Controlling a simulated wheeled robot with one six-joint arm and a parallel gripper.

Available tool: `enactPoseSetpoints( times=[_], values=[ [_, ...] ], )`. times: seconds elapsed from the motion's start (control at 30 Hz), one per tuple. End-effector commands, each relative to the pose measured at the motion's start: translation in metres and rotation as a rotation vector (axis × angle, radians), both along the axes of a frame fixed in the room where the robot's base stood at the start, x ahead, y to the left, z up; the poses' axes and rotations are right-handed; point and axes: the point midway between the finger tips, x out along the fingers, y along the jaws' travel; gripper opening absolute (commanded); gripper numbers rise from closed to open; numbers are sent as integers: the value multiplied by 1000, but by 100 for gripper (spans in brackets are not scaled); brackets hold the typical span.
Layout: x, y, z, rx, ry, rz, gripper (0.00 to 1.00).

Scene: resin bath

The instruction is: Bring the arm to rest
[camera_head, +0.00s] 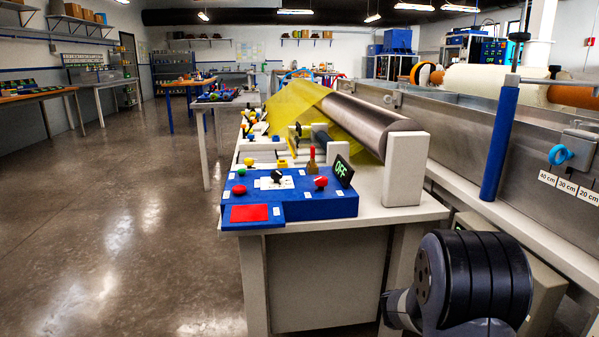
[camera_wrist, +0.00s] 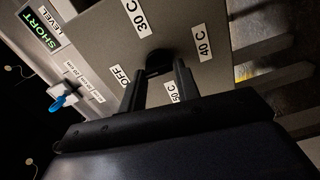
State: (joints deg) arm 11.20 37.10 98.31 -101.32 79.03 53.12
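My gripper (camera_wrist: 160,78) shows in the wrist view, with its two dark fingers spread apart. A dark knob (camera_wrist: 159,62) lies just beyond the fingertips, on a grey panel (camera_wrist: 95,45). I see no clear grip on it, and its lower part is hidden between the fingers. Labels OFF, 30 C, 40 C and 50 C surround the knob. In the head view, part of my arm fills the lower right; my gripper is not visible there.
A display reading SHORT (camera_wrist: 38,28) and a blue handle (camera_wrist: 63,102) are left in the wrist view. In the head view, a blue control box (camera_head: 290,205) sits on a white bench, beside a long metal bath (camera_head: 470,125). Open floor (camera_head: 120,220) lies left.

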Motion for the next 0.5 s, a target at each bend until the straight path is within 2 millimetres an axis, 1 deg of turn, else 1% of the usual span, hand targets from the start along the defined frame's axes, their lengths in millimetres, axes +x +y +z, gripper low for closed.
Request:
enactPoseSetpoints(
  times=[0.2,0.3,0.5],
  values=[
    [0,0,0,14,-177,0,31],
    [0,0,1,19,-238,0,31],
    [0,0,1,24,-306,0,31]
  ],
)
